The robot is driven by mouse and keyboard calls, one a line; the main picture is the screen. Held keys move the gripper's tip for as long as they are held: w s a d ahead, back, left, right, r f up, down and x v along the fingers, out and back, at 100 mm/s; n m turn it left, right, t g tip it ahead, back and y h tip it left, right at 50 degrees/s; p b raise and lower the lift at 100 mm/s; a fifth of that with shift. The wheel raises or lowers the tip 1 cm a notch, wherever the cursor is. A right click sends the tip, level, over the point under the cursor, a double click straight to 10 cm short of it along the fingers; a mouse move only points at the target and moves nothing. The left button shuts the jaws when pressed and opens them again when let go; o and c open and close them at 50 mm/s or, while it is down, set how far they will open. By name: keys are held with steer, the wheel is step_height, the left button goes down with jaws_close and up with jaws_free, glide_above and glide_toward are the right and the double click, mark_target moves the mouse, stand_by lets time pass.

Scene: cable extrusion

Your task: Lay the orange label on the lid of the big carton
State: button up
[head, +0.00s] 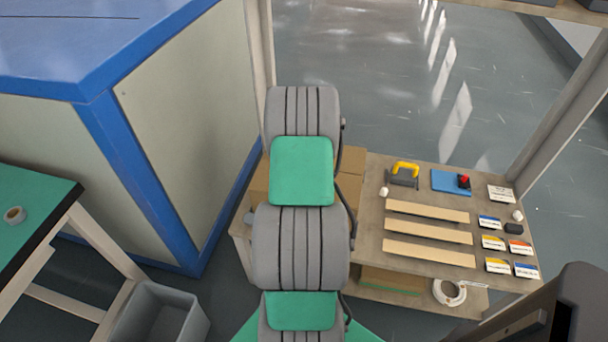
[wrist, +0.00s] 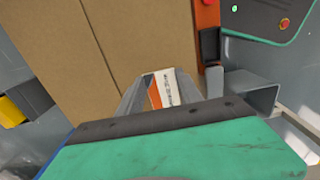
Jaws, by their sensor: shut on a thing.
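In the wrist view, my gripper (wrist: 160,92) is shut on a small label (wrist: 163,90) with an orange part and a white part with dark print. The label stands between the two grey fingertips. Beyond it a large brown carton (wrist: 110,45) with a seam line fills much of the view. I cannot tell whether the label touches the carton. In the head view, my arm hides my gripper, and brown cartons (head: 352,160) show partly behind the arm on the bench.
The bench (head: 375,180) holds three wooden strips (head: 430,232), several labels (head: 493,242), a yellow-handled tool (head: 405,170) and a blue pad (head: 450,182). A blue-framed cabinet (head: 190,90) stands left. The wrist view shows a panel with a red button (wrist: 284,22) and a grey open bin (wrist: 250,92).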

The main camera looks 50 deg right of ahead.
steer(key=shift+f+b, duration=0.3)
steer(key=shift+f, duration=0.25)
steer(key=o, duration=1.1)
steer(key=shift+c, duration=0.2)
step_height(320, 180, up, 8)
steer(key=shift+f, duration=0.1)
